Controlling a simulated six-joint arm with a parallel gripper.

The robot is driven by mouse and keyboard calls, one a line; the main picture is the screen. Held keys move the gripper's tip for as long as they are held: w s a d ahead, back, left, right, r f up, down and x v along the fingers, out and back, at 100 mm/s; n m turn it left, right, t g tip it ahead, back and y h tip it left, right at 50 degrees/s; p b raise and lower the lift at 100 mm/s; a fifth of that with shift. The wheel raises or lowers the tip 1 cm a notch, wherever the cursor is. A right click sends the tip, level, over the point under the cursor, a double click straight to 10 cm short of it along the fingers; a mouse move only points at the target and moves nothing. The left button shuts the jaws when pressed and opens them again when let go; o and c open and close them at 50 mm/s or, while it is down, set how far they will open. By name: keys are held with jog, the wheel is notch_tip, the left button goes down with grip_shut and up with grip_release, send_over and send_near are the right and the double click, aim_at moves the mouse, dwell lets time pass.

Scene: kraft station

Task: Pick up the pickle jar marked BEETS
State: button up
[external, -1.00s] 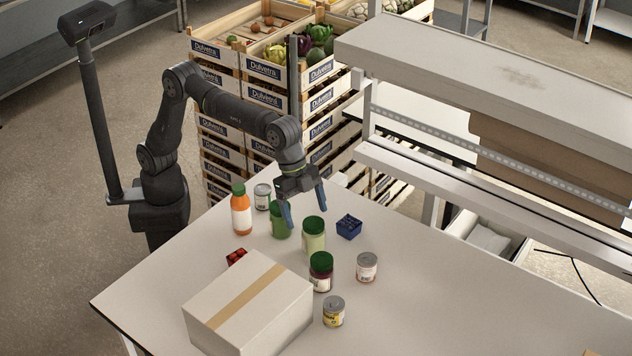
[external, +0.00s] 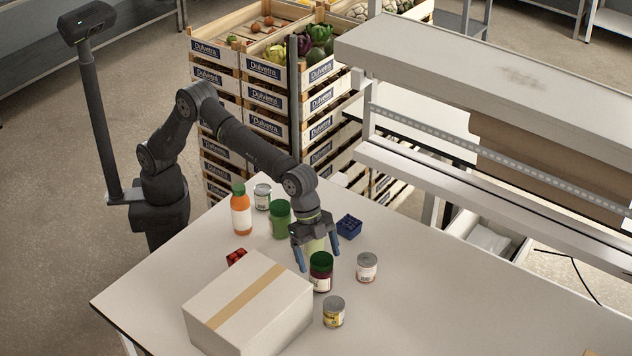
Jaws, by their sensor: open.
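A jar with dark red contents and a green lid (external: 321,271) stands upright on the table, just right of the cardboard box. It looks like the beets jar, but its label is too small to read. My gripper (external: 318,262) points down with its fingers open and empty, one to the left and one to the right of this jar's lid in the picture. I cannot tell whether the fingers are around the lid or behind it. A pale green jar (external: 314,246) is mostly hidden behind my gripper. A darker green jar (external: 280,220) stands farther back left.
The closed cardboard box (external: 248,305) is close on the left. A grey-lidded can (external: 367,267) and a yellow-labelled can (external: 333,311) stand nearby. A blue punnet (external: 349,227), orange bottle (external: 241,212), white can (external: 262,197) and red punnet (external: 237,257) lie around.

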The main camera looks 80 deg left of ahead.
aim_at(322, 274)
jog(key=x, duration=0.4)
jog(key=shift+w+f, duration=0.1)
jog(key=shift+f, duration=0.2)
jog(key=shift+r, duration=0.1)
jog(key=c, duration=1.4)
